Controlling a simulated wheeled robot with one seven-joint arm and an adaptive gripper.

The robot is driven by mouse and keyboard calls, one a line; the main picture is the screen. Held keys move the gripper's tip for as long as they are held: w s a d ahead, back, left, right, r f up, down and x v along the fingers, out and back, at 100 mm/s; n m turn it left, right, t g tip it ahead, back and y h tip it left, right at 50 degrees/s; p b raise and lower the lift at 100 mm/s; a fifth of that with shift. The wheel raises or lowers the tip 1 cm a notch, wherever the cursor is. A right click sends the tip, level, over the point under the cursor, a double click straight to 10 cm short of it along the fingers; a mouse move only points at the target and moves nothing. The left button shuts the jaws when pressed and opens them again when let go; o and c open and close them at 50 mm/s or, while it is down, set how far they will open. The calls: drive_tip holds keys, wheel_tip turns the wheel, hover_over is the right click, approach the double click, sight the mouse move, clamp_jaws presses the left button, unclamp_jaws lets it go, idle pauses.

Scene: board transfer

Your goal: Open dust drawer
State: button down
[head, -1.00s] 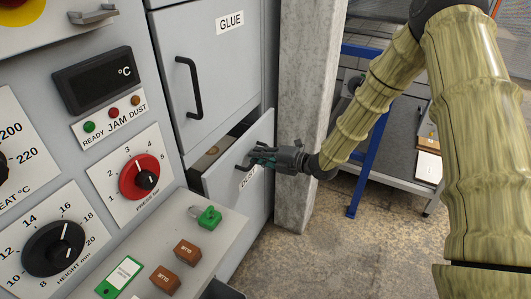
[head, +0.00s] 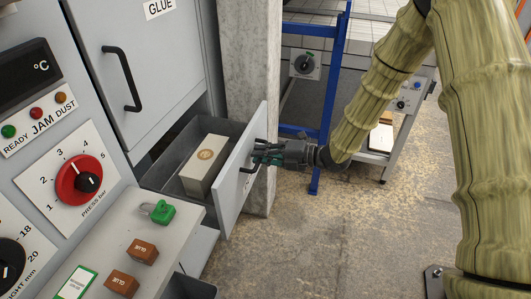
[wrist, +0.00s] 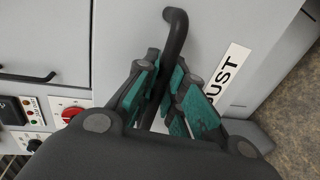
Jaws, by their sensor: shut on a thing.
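The dust drawer (head: 236,187) is pulled out from the grey machine below the glue door. Its inside shows, and a pale box with a round brown mark (head: 205,163) lies in it. My gripper (head: 262,158) is at the drawer's front, shut on the black drawer handle (head: 246,167). In the wrist view the green-padded fingers (wrist: 165,92) close around the dark handle (wrist: 174,45), beside the DUST label (wrist: 227,75). The label is hidden in the head view.
The glue door (head: 140,65) above is shut. A concrete pillar (head: 250,75) stands right behind the drawer, with a blue-framed bench (head: 325,105) beyond. A control panel with a red knob (head: 76,178) and a ledge with a green padlock (head: 162,212) are at left.

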drive_tip(key=shift+s, duration=0.1)
drive_tip(key=c, duration=1.5)
unclamp_jaws()
drive_tip(key=shift+d, duration=0.15)
drive_tip(key=v, duration=1.1)
drive_tip(key=shift+s+d, duration=0.2)
drive_tip(key=shift+d, duration=0.15)
